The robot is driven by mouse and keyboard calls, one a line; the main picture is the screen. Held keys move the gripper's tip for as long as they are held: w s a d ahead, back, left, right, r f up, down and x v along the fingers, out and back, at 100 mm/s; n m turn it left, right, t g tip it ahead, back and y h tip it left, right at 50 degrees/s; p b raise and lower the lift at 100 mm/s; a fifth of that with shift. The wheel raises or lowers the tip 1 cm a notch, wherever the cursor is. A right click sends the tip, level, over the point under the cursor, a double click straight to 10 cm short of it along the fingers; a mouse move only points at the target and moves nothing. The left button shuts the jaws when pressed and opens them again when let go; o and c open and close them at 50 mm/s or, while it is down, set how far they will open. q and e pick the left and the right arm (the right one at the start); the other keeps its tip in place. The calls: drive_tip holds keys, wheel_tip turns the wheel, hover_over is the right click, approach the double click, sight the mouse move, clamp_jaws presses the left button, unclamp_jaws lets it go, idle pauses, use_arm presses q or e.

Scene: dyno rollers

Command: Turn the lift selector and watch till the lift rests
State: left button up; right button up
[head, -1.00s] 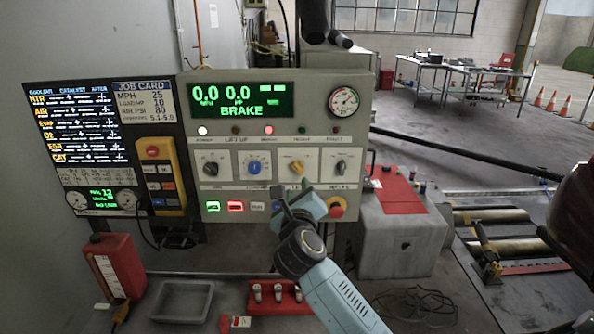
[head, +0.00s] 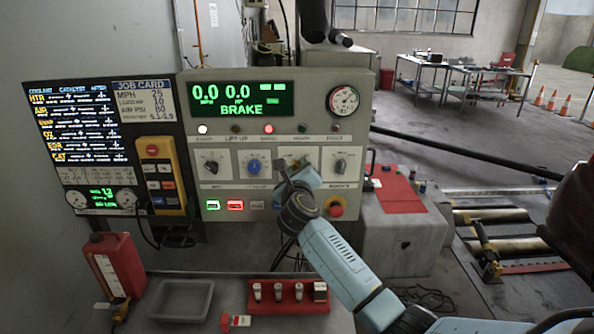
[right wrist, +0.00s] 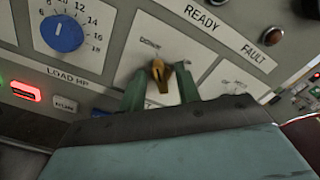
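The lift selector is a yellow knob (right wrist: 158,72) on a white plate near the word "DOWN" in the right wrist view. My right gripper (right wrist: 160,90) has one green finger on each side of it, with gaps showing, so it is open around the knob. In the head view the right gripper (head: 295,170) covers most of the selector on the grey panel (head: 215,165). The lift-up lamp (head: 236,128) looks dim. The lift (head: 500,240) shows only in part at the right, among yellow rollers. My left gripper is out of view.
Beside the selector are a blue load knob (head: 255,166) and a dark knob (head: 341,165). A red emergency button (head: 335,206) sits below right. The display (head: 240,99) reads BRAKE with zeros; white and red lamps are lit. A red rack (head: 290,295) stands below.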

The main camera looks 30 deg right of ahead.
drive_tip(key=c, duration=0.7)
